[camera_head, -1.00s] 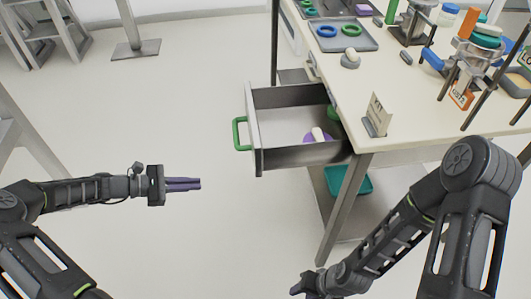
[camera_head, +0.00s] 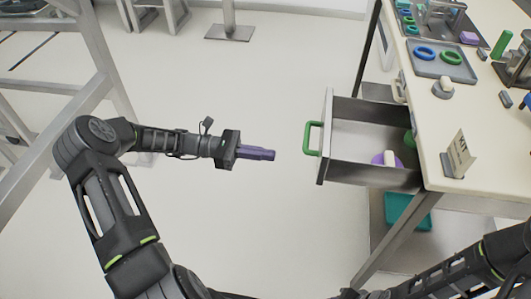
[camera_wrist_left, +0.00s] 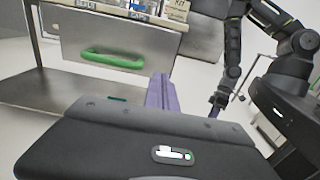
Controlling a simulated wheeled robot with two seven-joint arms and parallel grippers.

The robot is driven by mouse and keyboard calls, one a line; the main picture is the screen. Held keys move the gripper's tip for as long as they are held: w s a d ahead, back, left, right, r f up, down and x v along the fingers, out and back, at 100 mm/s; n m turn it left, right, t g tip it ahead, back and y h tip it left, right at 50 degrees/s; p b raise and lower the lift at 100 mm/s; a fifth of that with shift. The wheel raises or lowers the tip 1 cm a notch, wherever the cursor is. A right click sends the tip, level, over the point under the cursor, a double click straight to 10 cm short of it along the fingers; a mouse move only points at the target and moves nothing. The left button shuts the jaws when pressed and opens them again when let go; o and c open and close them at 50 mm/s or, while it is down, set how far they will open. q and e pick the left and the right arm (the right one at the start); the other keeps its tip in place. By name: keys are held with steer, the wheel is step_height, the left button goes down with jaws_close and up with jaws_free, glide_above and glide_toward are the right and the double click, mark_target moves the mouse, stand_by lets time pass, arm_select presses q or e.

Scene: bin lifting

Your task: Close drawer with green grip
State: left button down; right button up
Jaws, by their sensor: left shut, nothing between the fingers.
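The open drawer (camera_head: 322,170) sticks out to the left from under the table in the head view. Its green grip (camera_head: 312,139) is on the drawer's left-facing front. A purple and white object and a green one lie inside. My left gripper (camera_head: 273,154) is shut and empty, with its purple fingers pointing right at the drawer front, a short gap left of the green grip. In the left wrist view, the drawer front (camera_wrist_left: 112,38) with the green grip (camera_wrist_left: 112,59) is ahead, left of the purple fingers (camera_wrist_left: 161,92). My right arm is at the lower right; its gripper is out of the head view.
The table (camera_head: 440,130) holds a grey tray (camera_head: 440,62) with rings, a sign (camera_head: 459,153) and other items. A teal bin (camera_head: 405,211) is below it. A metal frame (camera_head: 90,60) stands at the left. The floor between is clear.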

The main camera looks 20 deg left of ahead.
arm_select(q)
steer(key=x, duration=1.1)
steer(key=shift+d+p, duration=0.2)
steer(key=shift+p, duration=0.25)
steer(key=shift+w, duration=0.1)
glide_toward(418, 175)
steer(key=a+f, duration=0.2)
steer(key=a, duration=0.1)
steer(key=a+f, duration=0.1)
steer(key=a, duration=0.1)
steer(key=shift+w+a+f, duration=0.15)
steer(key=shift+w+f, duration=0.05)
steer(key=shift+w, duration=0.2)
steer(key=b+x, duration=0.3)
steer(key=x, duration=1.2)
steer(key=shift+w+d, duration=0.15)
steer(key=shift+d, duration=0.1)
steer(key=shift+w+d+r+b, duration=0.15)
steer(key=shift+d+b, duration=0.15)
steer(key=shift+d, duration=0.15)
steer(key=shift+d+r, duration=0.1)
steer(key=shift+r, duration=0.1)
